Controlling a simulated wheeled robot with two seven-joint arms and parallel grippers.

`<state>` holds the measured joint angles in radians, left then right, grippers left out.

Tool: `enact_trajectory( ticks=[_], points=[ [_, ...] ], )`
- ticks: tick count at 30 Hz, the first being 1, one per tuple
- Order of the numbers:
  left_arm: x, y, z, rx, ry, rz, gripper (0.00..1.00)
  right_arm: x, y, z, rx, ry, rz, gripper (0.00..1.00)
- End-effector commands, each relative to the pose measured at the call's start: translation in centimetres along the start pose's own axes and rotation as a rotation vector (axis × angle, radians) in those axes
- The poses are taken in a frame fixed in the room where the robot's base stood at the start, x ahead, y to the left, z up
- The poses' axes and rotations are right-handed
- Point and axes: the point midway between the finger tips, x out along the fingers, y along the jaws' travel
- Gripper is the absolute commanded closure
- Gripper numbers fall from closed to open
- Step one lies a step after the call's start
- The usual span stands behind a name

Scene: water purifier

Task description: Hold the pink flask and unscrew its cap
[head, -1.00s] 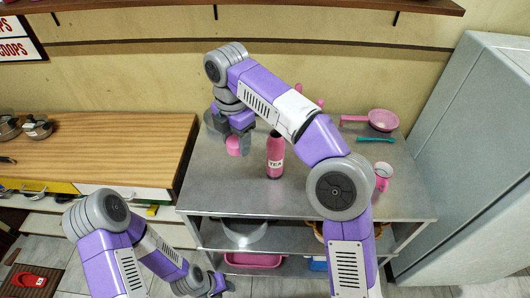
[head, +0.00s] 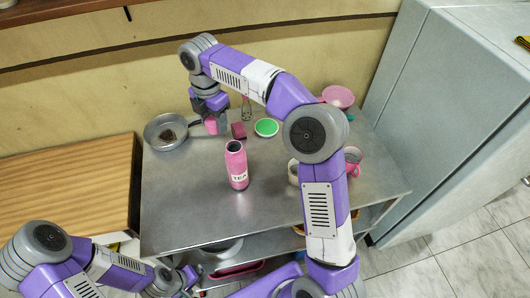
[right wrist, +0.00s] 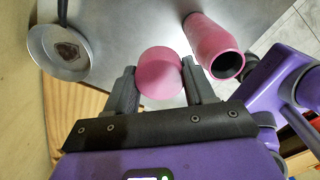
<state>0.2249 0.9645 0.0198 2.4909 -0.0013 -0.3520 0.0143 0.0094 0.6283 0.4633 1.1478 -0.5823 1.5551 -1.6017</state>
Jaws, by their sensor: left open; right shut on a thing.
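The pink flask (head: 236,172), labelled TEA, stands upright on the grey metal table (head: 200,218). Its dark mouth is open, and the right wrist view shows it too (right wrist: 210,38). My right gripper (head: 211,120) is shut on the pink cap (right wrist: 160,73), left of and apart from the flask; the cap also shows in the head view (head: 211,127). My left gripper (head: 190,278) is open and empty, low by the table's front edge, away from the flask.
A metal pan (head: 160,141) lies at the table's back left. A green dish (head: 266,127) and a dark red block (head: 238,131) are behind the flask. A pink mug (head: 352,162) and a pink bowl (head: 338,97) are at the right. A grey cabinet (head: 455,120) stands beyond.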

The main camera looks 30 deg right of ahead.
Motion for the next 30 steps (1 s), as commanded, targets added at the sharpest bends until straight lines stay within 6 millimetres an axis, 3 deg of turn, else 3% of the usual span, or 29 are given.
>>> enact_trajectory(
  ticks=[1,3,6,10,16,25,30],
  points=[
    [0.1,-0.1,0.0,0.0,0.0,0.0,0.02,1.6,-1.7,3.1,0.062,-0.001,-0.005,0.83],
    [0.2,-0.1,0.0,0.0,0.0,0.0,0.02,3.6,-3.9,6.5,0.133,-0.002,-0.006,0.83],
    [0.3,-0.1,0.0,0.0,0.0,0.0,0.02,6.2,-7.2,10.5,0.225,-0.003,-0.007,0.83],
    [0.4,-0.2,0.0,0.0,0.0,0.0,0.02,8.7,-11.2,13.9,0.321,-0.006,-0.01,0.83],
    [0.5,-0.2,0.0,0.0,0.0,0.0,0.02,10.6,-14.4,16.0,0.391,-0.006,-0.013,0.83],
    [1.8,-0.7,-0.1,0.0,0.0,0.0,0.02,15.1,-14.8,16.2,0.398,-0.005,-0.015,0.83],
    [2.2,-0.8,-0.1,0.0,0.0,0.0,0.02,16.6,-14.8,16.2,0.399,-0.006,-0.014,0.83]
  ],
)
